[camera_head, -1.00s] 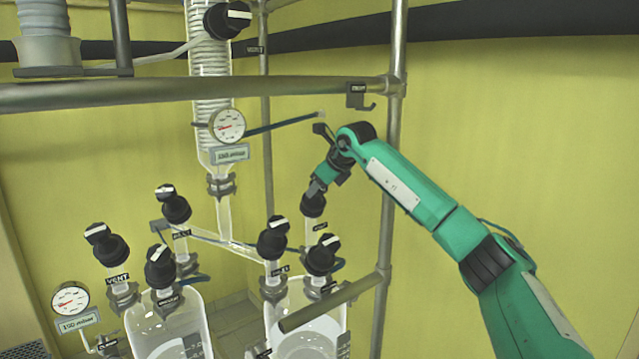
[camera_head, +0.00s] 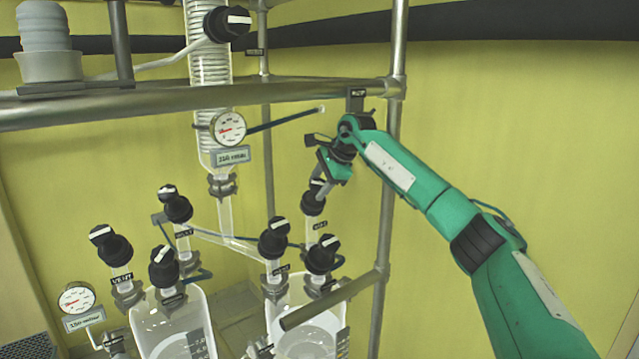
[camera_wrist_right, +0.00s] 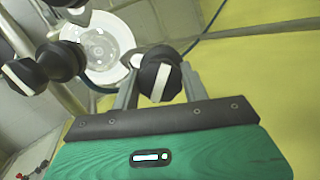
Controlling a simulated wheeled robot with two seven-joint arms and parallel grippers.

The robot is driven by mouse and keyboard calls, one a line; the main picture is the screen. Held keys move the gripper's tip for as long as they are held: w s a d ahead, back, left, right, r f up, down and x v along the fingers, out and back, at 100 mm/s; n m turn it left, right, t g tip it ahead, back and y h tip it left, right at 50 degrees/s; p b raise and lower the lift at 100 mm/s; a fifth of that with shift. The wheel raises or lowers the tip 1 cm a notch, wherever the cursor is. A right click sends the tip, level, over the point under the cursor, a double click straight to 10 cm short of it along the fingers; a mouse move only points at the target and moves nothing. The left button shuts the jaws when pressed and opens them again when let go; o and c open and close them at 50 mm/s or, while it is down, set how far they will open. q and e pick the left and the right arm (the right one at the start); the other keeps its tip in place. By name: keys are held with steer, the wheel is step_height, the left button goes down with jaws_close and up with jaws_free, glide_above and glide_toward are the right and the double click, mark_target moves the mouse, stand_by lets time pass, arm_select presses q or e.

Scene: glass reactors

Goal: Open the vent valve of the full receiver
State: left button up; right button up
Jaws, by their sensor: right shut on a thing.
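Two glass receivers stand low in the head view: a left one (camera_head: 200,320) and a right one (camera_head: 305,325). Both hold some clear liquid; I cannot tell which is fuller. My right gripper (camera_head: 318,184) is shut on the black knob (camera_head: 312,204) of the rear valve above the right receiver. In the wrist view the knob (camera_wrist_right: 158,80), with a white bar, sits between the fingers. The label below it is too blurred to read surely. The left receiver's vent knob (camera_head: 110,245) stands at the left. My left gripper is not in view.
Other black knobs (camera_head: 274,238) (camera_head: 322,254) crowd close to my gripper. A metal crossbar (camera_head: 180,93) and post (camera_head: 390,200) frame the rig. Dial gauges (camera_head: 228,128) (camera_head: 76,299) hang on the glassware. The right side is mostly free wall.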

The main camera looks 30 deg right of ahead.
steer(key=n+g, duration=0.1)
steer(key=n, duration=0.4)
steer(key=shift+n, duration=0.3)
steer(key=n, duration=0.2)
steer(key=n+g, duration=0.1)
steer(key=n, duration=0.1)
steer(key=shift+g+h, duration=0.3)
steer(key=shift+h, duration=0.1)
steer(key=n+h, duration=0.1)
steer(key=n, duration=0.3)
steer(key=shift+n, duration=0.3)
steer(key=n+h, duration=0.1)
steer(key=n, duration=0.3)
steer(key=shift+n+g, duration=0.3)
steer(key=shift+g, duration=0.1)
steer(key=shift+f, duration=0.1)
steer(key=o, duration=1)
